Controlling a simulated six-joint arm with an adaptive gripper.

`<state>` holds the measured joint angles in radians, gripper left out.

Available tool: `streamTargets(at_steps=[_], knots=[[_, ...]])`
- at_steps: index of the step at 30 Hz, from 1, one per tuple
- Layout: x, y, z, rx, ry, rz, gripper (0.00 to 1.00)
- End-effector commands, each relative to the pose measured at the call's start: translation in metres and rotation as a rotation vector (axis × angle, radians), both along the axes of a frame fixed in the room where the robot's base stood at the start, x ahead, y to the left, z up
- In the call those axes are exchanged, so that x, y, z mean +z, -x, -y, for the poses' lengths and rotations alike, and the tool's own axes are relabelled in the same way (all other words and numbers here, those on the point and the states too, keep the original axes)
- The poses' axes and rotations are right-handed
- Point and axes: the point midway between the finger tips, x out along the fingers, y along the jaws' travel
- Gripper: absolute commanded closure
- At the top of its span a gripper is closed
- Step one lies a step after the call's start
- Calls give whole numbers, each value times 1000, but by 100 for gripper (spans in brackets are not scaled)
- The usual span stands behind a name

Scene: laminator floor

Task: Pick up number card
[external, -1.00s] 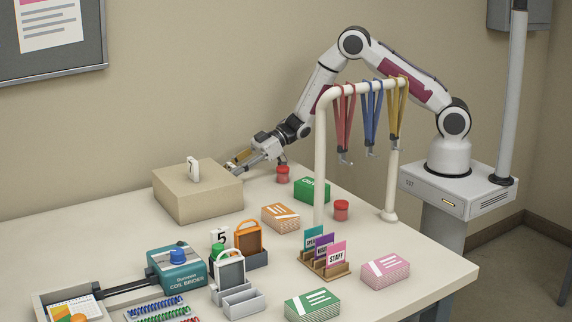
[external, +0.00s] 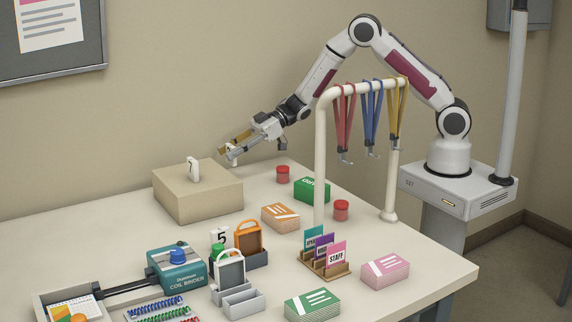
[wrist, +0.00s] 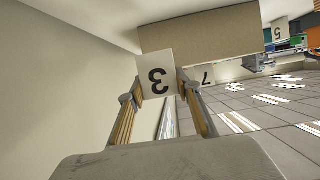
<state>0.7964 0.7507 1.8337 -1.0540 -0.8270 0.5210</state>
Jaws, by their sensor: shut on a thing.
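My gripper (external: 230,148) is shut on a white number card (wrist: 154,72) bearing a "3", which appears upside down in the wrist view. The card is gripped between the two fingertips. It shows as a small white piece at the gripper's tip in the external view (external: 232,152). My gripper is raised above the table, behind and to the right of the beige box. Another number card, "7" (external: 193,169), stands upright on the box. A "5" card (external: 221,239) stands farther forward, by the small frames.
The beige box (external: 198,204) is close to my gripper. Red jars (external: 282,175) and a green card stack (external: 313,190) stand to the right. A white rack (external: 320,150) with hanging lanyards is near my arm. A coil binder (external: 176,268) is in front.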

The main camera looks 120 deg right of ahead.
Motion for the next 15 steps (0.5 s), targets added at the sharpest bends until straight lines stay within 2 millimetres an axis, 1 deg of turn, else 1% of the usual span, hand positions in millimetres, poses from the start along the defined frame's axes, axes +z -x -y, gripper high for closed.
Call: streamTargets(at_steps=[1, 6, 10, 15], knots=[[8, 0, 0, 1, 3, 2, 88], [25, 0, 0, 0, 2, 1, 88], [33, 0, 0, 0, 1, 0, 88], [36, 0, 0, 0, 0, 0, 88]])
